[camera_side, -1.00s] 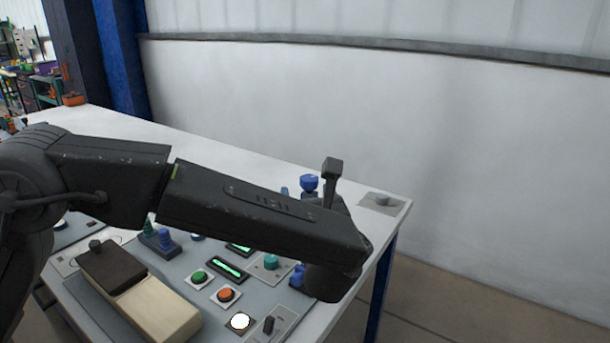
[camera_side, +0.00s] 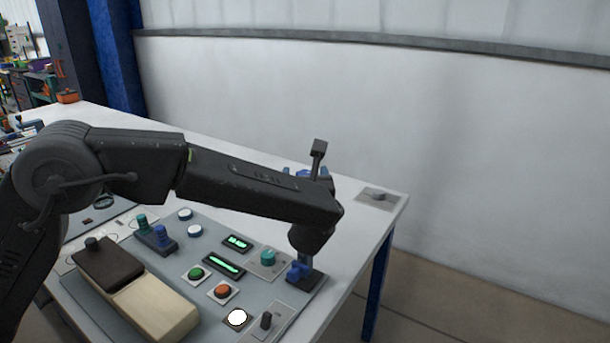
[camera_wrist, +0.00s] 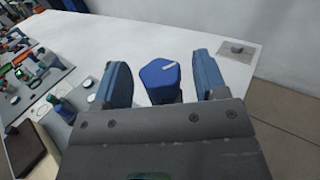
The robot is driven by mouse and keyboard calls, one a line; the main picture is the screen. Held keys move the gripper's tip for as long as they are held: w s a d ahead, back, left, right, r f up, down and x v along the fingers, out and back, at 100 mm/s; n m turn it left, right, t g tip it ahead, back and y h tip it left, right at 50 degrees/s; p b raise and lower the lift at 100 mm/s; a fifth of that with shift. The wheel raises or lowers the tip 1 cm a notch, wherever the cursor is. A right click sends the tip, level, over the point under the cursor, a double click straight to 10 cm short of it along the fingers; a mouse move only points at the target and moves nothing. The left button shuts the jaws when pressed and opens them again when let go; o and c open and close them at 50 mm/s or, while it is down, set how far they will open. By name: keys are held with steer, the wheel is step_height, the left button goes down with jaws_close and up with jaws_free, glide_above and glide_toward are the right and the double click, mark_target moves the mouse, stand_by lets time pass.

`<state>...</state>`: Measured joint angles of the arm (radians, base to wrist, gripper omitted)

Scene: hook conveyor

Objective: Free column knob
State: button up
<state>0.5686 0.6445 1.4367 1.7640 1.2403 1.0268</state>
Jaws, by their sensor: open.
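The column knob (camera_wrist: 158,84) is blue with a faceted top and a white pointer mark, seen in the wrist view. My gripper (camera_wrist: 161,70) is open, with one blue finger on the left of the knob and one on the right. A gap shows between the knob and each finger, so it is not gripped. The knob's lower part is hidden by my gripper body. In the side view my arm largely hides the knob and fingers; only small blue parts show behind the wrist, and I cannot tell them apart.
The grey control panel (camera_side: 205,294) has an orange button (camera_side: 222,291), a green button (camera_side: 196,273), a teal knob (camera_side: 267,257) and a blue control (camera_side: 299,271) under my wrist. A grey switch plate (camera_side: 382,196) lies near the table corner. The white table behind is clear.

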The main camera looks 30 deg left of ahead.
steer(key=shift+w+a, duration=0.3)
steer(key=shift+w, duration=0.1)
steer(key=c, duration=0.9)
